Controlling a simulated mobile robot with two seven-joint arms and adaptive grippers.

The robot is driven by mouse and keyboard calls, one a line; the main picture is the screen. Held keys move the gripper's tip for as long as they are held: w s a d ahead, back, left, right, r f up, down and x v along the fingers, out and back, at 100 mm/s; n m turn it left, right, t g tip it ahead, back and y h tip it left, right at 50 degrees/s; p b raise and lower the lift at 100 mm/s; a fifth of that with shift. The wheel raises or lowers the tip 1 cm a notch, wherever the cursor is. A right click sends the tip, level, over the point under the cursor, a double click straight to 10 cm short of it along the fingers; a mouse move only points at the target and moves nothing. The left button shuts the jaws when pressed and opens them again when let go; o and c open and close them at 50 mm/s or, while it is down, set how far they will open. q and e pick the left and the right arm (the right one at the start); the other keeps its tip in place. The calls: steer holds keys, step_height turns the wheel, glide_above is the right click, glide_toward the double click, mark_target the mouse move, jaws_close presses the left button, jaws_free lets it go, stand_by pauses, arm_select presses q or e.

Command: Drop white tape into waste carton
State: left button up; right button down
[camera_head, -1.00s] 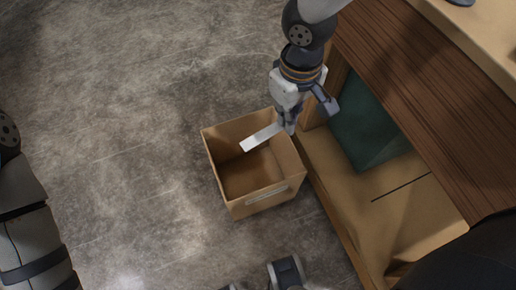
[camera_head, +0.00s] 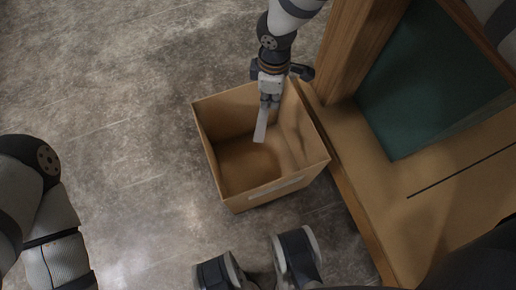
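The white tape (camera_head: 261,126) is a short pale strip. It hangs from my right gripper (camera_head: 268,102), which appears shut on its upper end. The strip points down into the open mouth of the brown waste carton (camera_head: 255,195), near its far wall. Its lower end is over the carton's inside; I cannot tell whether it touches anything. The carton stands upright on the floor, and its visible inside looks empty. My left arm (camera_head: 48,215) shows at the left edge, but its gripper is outside the view.
A wooden console (camera_head: 345,205) with a light brown shelf stands close to the carton's right side. A dark green panel (camera_head: 400,90) is set inside it. The grey floor (camera_head: 115,100) to the left of the carton is clear.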

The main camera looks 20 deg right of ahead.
step_height(320, 180, down, 4)
steer(key=shift+f+b, duration=0.15)
steer(key=shift+b, duration=0.95)
steer(key=c, duration=1.7)
jaws_free()
step_height(320, 180, up, 12)
steer(key=shift+r, duration=0.1)
